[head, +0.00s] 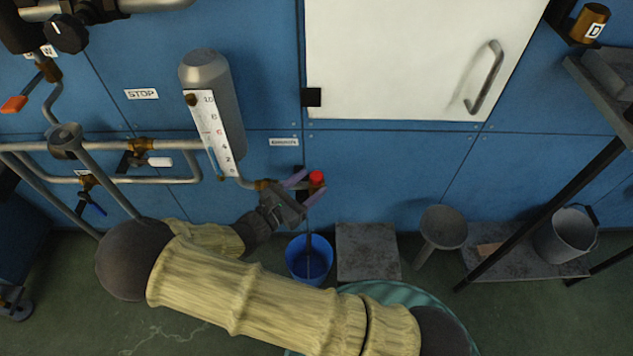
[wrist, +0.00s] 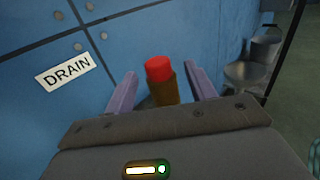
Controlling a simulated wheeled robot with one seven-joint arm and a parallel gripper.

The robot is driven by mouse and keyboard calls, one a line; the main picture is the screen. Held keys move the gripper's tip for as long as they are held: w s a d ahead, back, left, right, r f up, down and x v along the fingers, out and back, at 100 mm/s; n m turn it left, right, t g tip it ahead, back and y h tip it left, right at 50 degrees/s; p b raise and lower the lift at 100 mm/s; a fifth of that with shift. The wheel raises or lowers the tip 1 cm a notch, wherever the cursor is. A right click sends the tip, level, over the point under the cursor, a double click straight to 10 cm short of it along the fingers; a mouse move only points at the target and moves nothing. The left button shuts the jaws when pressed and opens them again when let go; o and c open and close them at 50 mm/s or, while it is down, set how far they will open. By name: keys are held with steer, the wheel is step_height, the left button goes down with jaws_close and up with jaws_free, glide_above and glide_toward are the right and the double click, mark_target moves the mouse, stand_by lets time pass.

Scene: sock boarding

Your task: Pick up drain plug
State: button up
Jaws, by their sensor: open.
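The drain plug (head: 317,178) is a small red cap on a brass-coloured fitting at the end of the pipe below the gauge. In the wrist view the red plug (wrist: 158,69) stands on its brass body between my two purple fingers. My gripper (head: 308,186) is open, with one finger on each side of the plug. The lower part of the fitting is hidden behind my gripper body.
A blue bucket (head: 309,268) stands on the floor below the plug. A grey block (head: 367,252), a round stool (head: 443,228) and a grey bucket (head: 567,236) are to the right. The gauge cylinder (head: 212,110) and blue wall are close. A DRAIN label (wrist: 66,74) is left.

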mark_target(321, 174)
steer(key=shift+d, duration=0.1)
steer(key=b+x, duration=0.2)
steer(key=x, duration=0.3)
steer(key=shift+w+r+b, duration=0.1)
steer(key=shift+w+b, duration=0.05)
steer(key=shift+b, duration=0.25)
steer(key=shift+c, duration=0.2)
steer(key=c, duration=1)
